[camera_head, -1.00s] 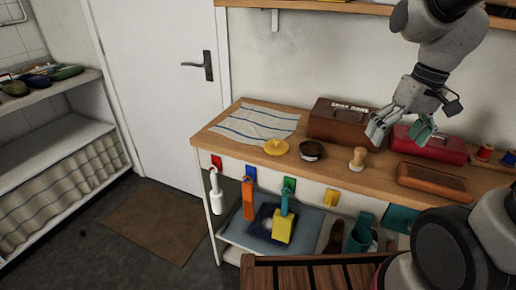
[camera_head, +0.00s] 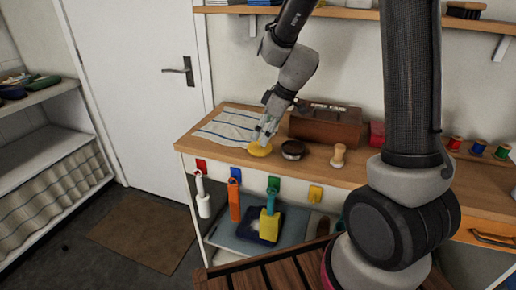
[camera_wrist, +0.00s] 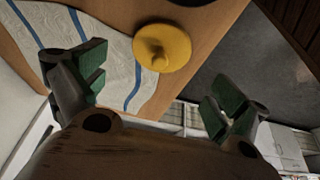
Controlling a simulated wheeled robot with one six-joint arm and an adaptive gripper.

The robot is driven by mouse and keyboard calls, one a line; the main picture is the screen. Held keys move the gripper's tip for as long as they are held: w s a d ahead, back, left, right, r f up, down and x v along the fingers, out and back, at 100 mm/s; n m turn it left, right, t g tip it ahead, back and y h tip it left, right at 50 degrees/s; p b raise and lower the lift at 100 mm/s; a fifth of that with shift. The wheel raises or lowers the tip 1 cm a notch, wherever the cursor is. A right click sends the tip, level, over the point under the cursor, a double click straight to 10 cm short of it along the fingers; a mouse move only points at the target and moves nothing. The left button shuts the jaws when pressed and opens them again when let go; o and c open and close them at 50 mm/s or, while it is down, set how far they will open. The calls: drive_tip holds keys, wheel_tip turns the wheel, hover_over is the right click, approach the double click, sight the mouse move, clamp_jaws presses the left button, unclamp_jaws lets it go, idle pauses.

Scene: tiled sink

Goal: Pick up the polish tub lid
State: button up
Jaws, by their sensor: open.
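The polish tub lid is a round yellow disc with a small knob (camera_head: 260,149). It lies on the wooden bench top near its front edge, beside the striped cloth. In the wrist view the yellow lid (camera_wrist: 162,47) shows near the top, beyond the fingertips and roughly between them in the sideways direction. My gripper (camera_head: 266,132) is just above and behind the lid in the head view. In the wrist view its two green-padded fingers (camera_wrist: 153,88) are spread wide with nothing between them. From the head view I cannot tell whether a finger touches the lid.
A dark round tub (camera_head: 293,150) stands close to the right of the lid, then a wooden-handled brush (camera_head: 338,155). A brown box (camera_head: 326,126) stands behind them. The striped cloth (camera_head: 226,127) lies flat at left. Coloured tags and hanging brushes line the bench front.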

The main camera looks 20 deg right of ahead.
drive_tip(key=x, duration=0.5)
drive_tip(key=c, duration=0.9)
